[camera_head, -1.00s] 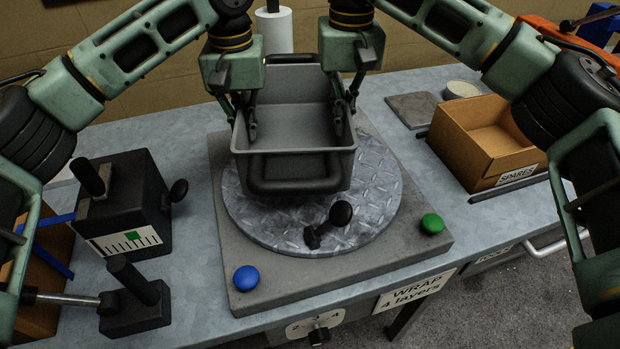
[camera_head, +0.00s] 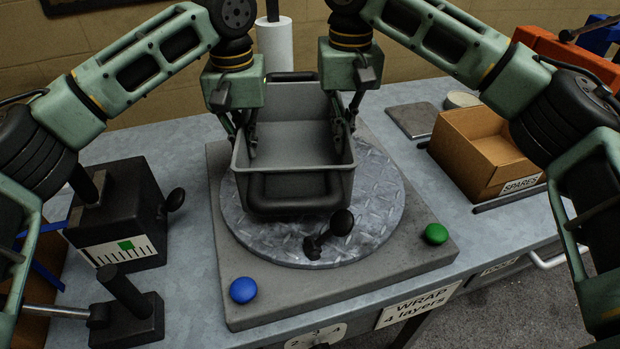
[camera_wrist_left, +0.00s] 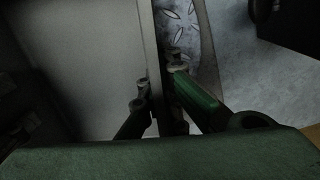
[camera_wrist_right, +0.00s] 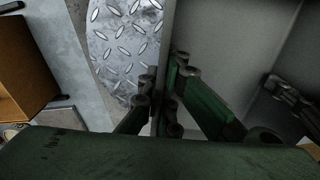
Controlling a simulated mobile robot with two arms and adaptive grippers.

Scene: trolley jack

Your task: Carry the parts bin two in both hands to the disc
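The grey parts bin (camera_head: 290,134), open at the top and empty, with a black front handle (camera_head: 295,187), is upright over the ribbed metal disc (camera_head: 380,214). I cannot tell whether its base touches the disc. My left gripper (camera_head: 245,140) is shut on the bin's left wall; in the left wrist view the wall (camera_wrist_left: 150,50) runs between its fingers. My right gripper (camera_head: 345,120) is shut on the right wall; the right wrist view shows that wall (camera_wrist_right: 167,50) between its fingers. The bin's underside is hidden.
The disc's base has a blue button (camera_head: 243,290) and a green button (camera_head: 436,234). A black knob (camera_head: 341,222) stands at the disc's front. A black box (camera_head: 118,220) is at left, a cardboard SPARES box (camera_head: 485,150) at right, and a white roll (camera_head: 274,45) behind.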

